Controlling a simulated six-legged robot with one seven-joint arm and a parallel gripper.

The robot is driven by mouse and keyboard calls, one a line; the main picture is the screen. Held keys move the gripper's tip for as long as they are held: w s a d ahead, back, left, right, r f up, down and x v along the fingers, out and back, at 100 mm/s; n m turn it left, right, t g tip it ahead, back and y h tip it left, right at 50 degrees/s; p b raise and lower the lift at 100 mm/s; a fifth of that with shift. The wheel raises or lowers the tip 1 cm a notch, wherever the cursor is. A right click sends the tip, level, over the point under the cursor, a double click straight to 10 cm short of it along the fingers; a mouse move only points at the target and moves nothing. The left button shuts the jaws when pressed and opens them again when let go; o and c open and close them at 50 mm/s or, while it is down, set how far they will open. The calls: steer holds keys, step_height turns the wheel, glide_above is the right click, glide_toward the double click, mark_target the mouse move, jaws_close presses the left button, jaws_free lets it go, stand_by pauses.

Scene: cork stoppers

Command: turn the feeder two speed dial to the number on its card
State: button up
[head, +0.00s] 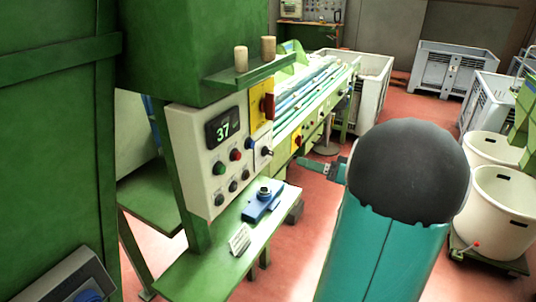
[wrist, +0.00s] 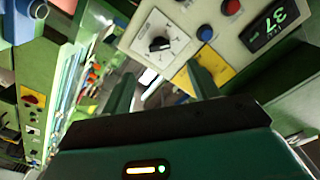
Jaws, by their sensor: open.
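A black pointer dial on a square white plate (wrist: 158,44) lies just beyond my fingertips in the wrist view. It also shows on the right edge of the pale control box in the head view (head: 263,152). I cannot read its scale or confirm its label. My gripper (wrist: 160,72) is open and empty, its two green fingers apart and short of the dial.
The control box (head: 195,155) has a display reading 37, several buttons and a red switch on yellow (head: 266,106). Two corks (head: 241,58) stand on the ledge above. White tubs stand right.

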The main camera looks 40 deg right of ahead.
mark_target(272, 153)
steer(key=x, duration=1.1)
steer(key=shift+w, duration=0.1)
steer(key=c, duration=1)
